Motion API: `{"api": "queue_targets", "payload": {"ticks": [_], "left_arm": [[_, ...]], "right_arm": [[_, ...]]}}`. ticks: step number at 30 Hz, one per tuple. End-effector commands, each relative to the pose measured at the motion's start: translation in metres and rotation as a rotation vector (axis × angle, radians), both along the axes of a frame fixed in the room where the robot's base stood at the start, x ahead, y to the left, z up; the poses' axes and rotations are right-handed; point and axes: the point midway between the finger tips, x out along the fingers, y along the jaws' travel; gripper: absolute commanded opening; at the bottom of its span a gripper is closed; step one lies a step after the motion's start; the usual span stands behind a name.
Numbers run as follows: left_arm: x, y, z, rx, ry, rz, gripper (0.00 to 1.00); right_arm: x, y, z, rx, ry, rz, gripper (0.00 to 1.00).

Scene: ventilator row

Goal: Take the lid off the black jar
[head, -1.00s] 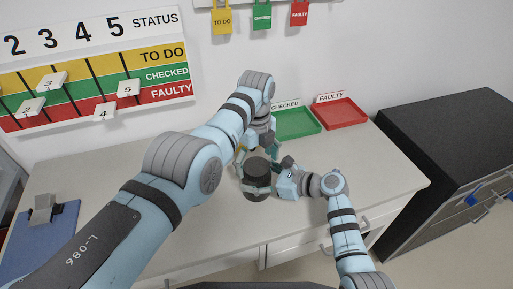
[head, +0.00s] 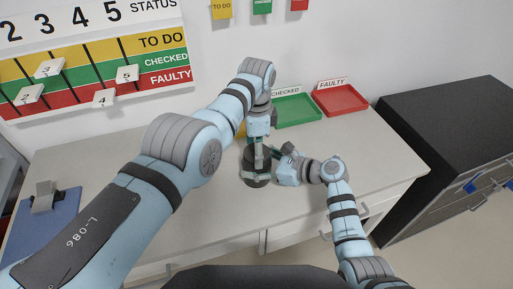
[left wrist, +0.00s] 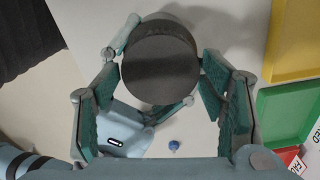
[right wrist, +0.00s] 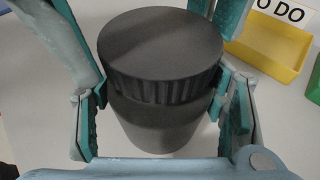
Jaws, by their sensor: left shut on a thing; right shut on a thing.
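The black jar (head: 256,183) stands upright on the worktop, largely behind my grippers in the head view. Its round black lid (right wrist: 160,45), with a ribbed side, sits on top of the jar body (right wrist: 155,130); I cannot tell whether there is a gap under it. The lid top also shows in the left wrist view (left wrist: 160,68). My left gripper (head: 259,160) comes from above and is shut on the lid, one finger on each side. My right gripper (right wrist: 162,95) comes from the right in the head view and is shut on the jar body below the lid.
Behind the jar are a green tray (head: 296,110), a red tray (head: 341,99) and a yellow tray (right wrist: 268,45). A blue clipboard (head: 42,220) lies at the left. A dark cabinet (head: 450,130) stands to the right.

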Motion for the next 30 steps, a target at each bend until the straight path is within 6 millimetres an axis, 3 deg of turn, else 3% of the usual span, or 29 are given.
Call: {"api": "queue_targets", "payload": {"ticks": [6, 9, 12, 22, 23, 26, 30], "left_arm": [[0.0000, -0.0007, 0.0008, -0.002, -0.001, 0.999, 0.31], [-0.0001, -0.0007, 0.0010, -0.001, 0.000, 1.347, 0.31], [0.0002, -0.0009, 0.0010, -0.002, -0.001, 1.551, 0.31], [0.0000, -0.0007, 0.0009, -0.001, 0.000, 1.625, 0.31], [0.0000, -0.0007, 0.0009, -0.001, 0.000, 1.625, 0.68], [0.0000, -0.0007, 0.0010, 0.000, 0.000, 1.624, 0.84], [0.0002, -0.0006, 0.0011, -0.001, 0.000, 1.624, 0.85]], "right_arm": [[-0.0002, 0.0004, 0.0001, 0.001, 0.000, 0.001, 0.00], [-0.0001, 0.0004, 0.0002, 0.001, 0.000, 0.001, 0.00], [0.0000, 0.0003, 0.0002, 0.001, 0.001, 0.001, 0.00], [0.0000, 0.0003, 0.0002, 0.001, 0.000, 0.000, 0.00], [0.0000, 0.0003, 0.0002, 0.001, 0.000, 0.000, 0.00], [0.0000, 0.0003, 0.0002, 0.001, 0.000, 0.000, 0.00], [0.0000, 0.0003, 0.0002, 0.001, 0.000, 0.000, 0.00]]}}
